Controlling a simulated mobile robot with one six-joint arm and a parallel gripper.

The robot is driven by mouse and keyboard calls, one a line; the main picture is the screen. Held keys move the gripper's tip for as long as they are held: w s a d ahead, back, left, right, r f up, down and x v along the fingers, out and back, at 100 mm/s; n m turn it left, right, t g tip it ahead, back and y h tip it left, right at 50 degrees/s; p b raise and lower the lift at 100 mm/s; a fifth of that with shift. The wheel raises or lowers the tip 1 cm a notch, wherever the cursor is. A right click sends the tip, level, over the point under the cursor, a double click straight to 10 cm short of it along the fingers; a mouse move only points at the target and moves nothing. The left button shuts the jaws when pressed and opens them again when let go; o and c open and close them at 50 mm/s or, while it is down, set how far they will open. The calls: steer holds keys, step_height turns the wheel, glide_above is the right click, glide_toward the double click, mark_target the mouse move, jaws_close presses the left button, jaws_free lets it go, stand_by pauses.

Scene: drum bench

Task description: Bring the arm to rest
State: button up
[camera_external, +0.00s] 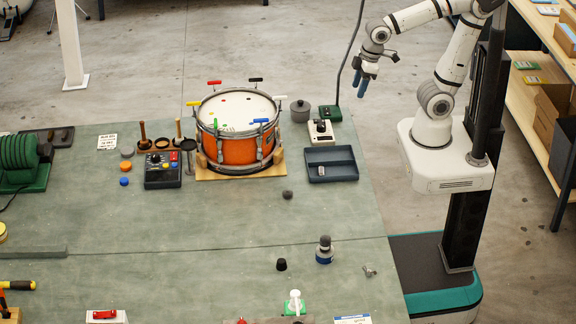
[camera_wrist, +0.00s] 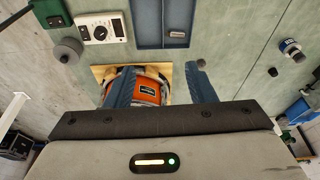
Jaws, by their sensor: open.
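My gripper (camera_external: 362,80) hangs at the end of my folded arm, past the bench's right edge and above the floor, in the external view. In the wrist view its two blue fingers (camera_wrist: 165,88) stand well apart with nothing held between them. The gripper is clear of the bench (camera_external: 222,228) and touches nothing. The orange drum (camera_external: 236,150) stands on a wooden board left of the gripper. The drum also shows, partly hidden behind the fingers, in the wrist view (camera_wrist: 148,91).
A dark blue tray (camera_external: 333,178), a white device with a knob (camera_external: 320,130) and a grey pot (camera_external: 299,110) stand right of the drum. A black cable (camera_external: 347,55) hangs close to the gripper's left. Wooden shelving (camera_external: 530,90) stands right of my arm.

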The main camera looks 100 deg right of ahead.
steer(key=shift+m, duration=0.3)
steer(key=s, duration=0.1)
steer(key=s+d+f, duration=0.2)
steer(key=s, duration=0.1)
steer(key=shift+d, duration=0.1)
stand_by(0.8)
